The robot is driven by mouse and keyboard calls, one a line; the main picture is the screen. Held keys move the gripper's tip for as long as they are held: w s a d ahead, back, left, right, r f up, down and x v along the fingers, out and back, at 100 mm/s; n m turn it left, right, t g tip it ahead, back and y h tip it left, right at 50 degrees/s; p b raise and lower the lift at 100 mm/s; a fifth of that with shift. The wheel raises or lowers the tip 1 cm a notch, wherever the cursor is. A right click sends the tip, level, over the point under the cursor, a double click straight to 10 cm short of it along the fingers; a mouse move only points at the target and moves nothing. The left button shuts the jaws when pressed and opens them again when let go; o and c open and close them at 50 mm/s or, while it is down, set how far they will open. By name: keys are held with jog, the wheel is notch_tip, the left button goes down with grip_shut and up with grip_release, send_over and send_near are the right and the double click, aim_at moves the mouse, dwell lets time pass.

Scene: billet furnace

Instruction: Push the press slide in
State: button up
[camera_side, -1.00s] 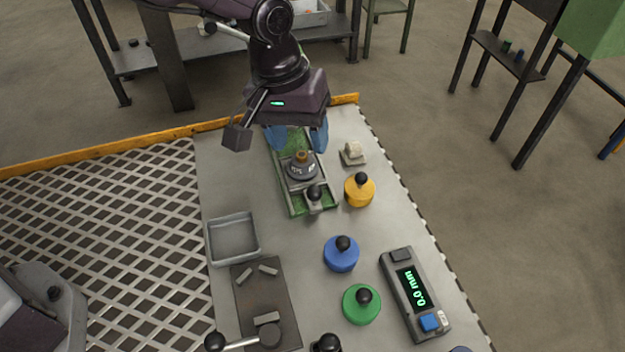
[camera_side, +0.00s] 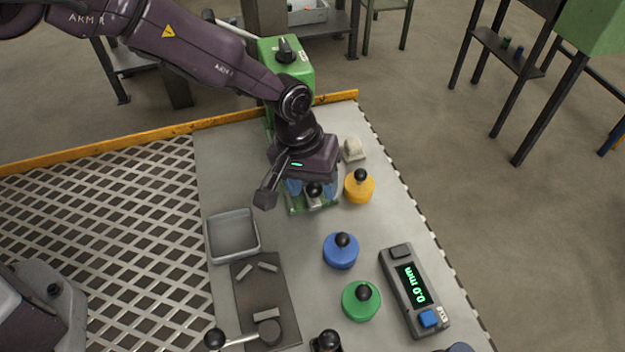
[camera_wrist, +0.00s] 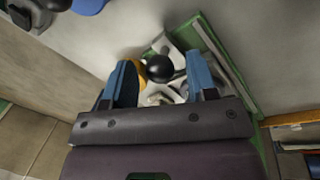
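The press slide shows its black ball knob (camera_side: 315,189) and a bit of grey metal at the front end of a green rail bed (camera_side: 298,210). My gripper (camera_side: 311,186) is low over the slide and hides most of it. In the wrist view my gripper (camera_wrist: 161,80) has its two blue fingers apart, one on each side of the black knob (camera_wrist: 160,68). Gaps show between knob and fingers, so it is open and holds nothing. The green press body (camera_side: 290,66) stands at the back end of the bed, partly behind my arm.
A yellow knobbed weight (camera_side: 358,189) stands close right of the slide. A blue weight (camera_side: 341,254) and green weight (camera_side: 360,302) stand nearer. A gauge (camera_side: 414,292) reads 0.0 mm. A grey tray (camera_side: 232,238) lies left. A small pale block (camera_side: 353,150) sits behind the yellow weight.

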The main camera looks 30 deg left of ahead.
grip_shut()
jog(key=shift+w+a, duration=1.35)
jog(key=shift+o, duration=0.7)
grip_release()
jog(key=shift+r, duration=0.15)
notch_tip(320, 180, up, 12)
jog(key=a, duration=0.2)
jog(key=shift+s+a+r, duration=0.2)
jog(key=shift+s+r, duration=0.05)
jog(key=shift+s, duration=0.05)
